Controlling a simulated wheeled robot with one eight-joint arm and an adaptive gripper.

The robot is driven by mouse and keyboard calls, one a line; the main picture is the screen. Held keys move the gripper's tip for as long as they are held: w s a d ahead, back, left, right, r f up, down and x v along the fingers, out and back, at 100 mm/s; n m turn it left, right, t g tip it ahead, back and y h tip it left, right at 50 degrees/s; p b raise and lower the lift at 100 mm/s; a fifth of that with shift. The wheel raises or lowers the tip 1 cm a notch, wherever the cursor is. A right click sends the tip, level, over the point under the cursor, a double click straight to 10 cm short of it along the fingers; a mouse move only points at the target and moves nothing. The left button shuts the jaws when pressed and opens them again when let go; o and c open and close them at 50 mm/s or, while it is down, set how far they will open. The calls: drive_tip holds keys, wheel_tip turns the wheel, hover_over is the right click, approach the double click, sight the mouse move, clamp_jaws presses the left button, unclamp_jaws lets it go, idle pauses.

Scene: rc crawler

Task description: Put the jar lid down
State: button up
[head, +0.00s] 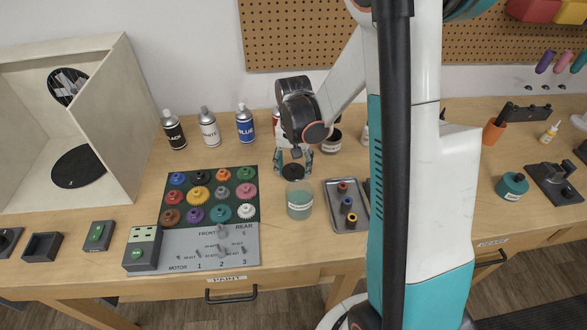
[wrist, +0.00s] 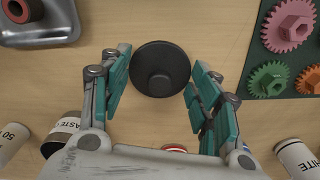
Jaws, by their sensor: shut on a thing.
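The black round jar lid (head: 293,171) is between the fingers of my gripper (head: 293,165), just behind the jar in the head view. The wrist view shows the lid (wrist: 160,68) face-on between the teal fingers of my gripper (wrist: 160,82), with a smaller raised disc at its middle. My gripper is shut on it and points down. I cannot tell how far the lid is above the table. A glass jar of greenish liquid (head: 299,201) stands uncovered on the table, right of the gear mat; it does not show in the wrist view.
A dark mat with coloured gears (head: 209,195) lies left of the jar. A metal tray (head: 336,222) with small rollers lies to the right. Paint bottles (head: 208,128) and a waste container (head: 331,141) stand at the back. Bare wood (wrist: 225,30) surrounds the lid.

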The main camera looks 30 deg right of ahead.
sight(293, 166)
drive_tip(key=shift+f, duration=0.25)
drive_tip(key=o, duration=0.5)
drive_tip(key=shift+f, duration=0.1)
drive_tip(key=shift+c, duration=0.2)
drive_tip(key=o, duration=0.4)
drive_tip(key=shift+r, duration=0.2)
wheel_tip(293, 166, up, 12)
drive_tip(key=p, duration=0.3)
drive_tip(key=shift+a+r, duration=0.1)
